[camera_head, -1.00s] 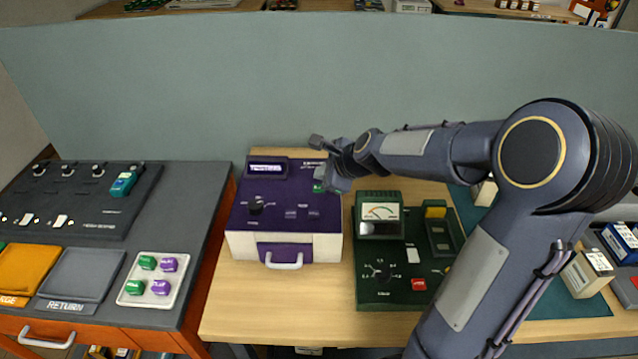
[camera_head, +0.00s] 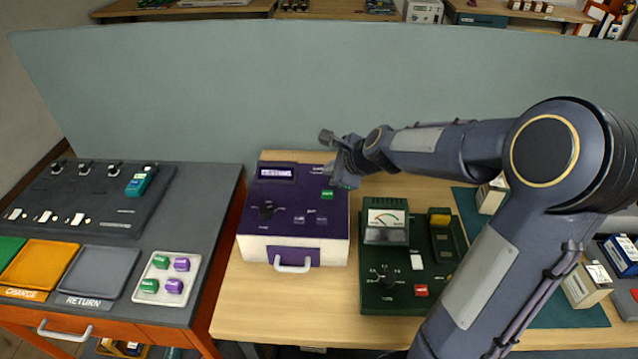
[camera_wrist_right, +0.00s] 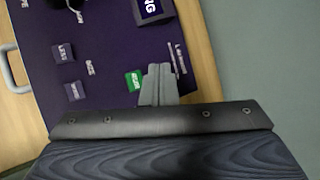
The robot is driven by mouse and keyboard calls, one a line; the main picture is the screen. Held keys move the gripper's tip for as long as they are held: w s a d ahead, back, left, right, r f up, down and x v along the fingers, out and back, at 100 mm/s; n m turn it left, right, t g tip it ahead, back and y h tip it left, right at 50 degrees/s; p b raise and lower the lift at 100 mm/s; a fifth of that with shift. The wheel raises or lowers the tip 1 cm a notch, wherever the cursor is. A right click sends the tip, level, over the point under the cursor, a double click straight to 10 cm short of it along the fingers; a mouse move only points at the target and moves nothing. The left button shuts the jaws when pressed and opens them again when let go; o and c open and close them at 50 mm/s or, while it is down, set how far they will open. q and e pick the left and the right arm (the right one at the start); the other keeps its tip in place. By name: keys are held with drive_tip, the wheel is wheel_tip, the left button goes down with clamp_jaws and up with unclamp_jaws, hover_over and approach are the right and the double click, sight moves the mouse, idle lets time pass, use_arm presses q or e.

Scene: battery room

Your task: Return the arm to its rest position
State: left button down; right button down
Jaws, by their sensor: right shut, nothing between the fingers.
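My right arm reaches in from the right in the head view. Its gripper (camera_head: 336,171) is above the far right corner of the purple device (camera_head: 263,210), close to a green button (camera_head: 327,193). In the right wrist view the gripper (camera_wrist_right: 160,72) has its fingers together with nothing between them. The green button also shows there (camera_wrist_right: 134,80), just left of the fingertips. Whether the fingers touch the device cannot be told. My left gripper is not in view.
A dark green meter unit (camera_head: 412,260) stands right of the purple device on the wooden table (camera_head: 265,318). A grey divider (camera_head: 300,85) rises behind. On the left bench are a charger panel (camera_head: 85,198), trays, and a white tray (camera_head: 167,300) of green and purple cells.

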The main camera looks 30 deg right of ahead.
drive_tip(key=s+a+r+n+g+y, duration=0.1)
drive_tip(key=s+a+r+n, duration=0.25)
drive_tip(key=s+n, duration=0.3)
drive_tip(key=s+a+r+n+y, duration=0.1)
drive_tip(key=s+a+r+n, duration=0.1)
drive_tip(key=s+a+n, duration=0.5)
drive_tip(key=s+f+n+g, duration=0.1)
drive_tip(key=s+f+n, duration=0.1)
drive_tip(key=s+n, duration=0.3)
drive_tip(key=s+a+f+n+g, duration=0.1)
drive_tip(key=s+n, duration=0.4)
drive_tip(key=s, duration=0.4)
drive_tip(key=shift+s+a+f, duration=0.2)
drive_tip(key=shift+s+f, duration=0.05)
drive_tip(key=shift+f, duration=0.15)
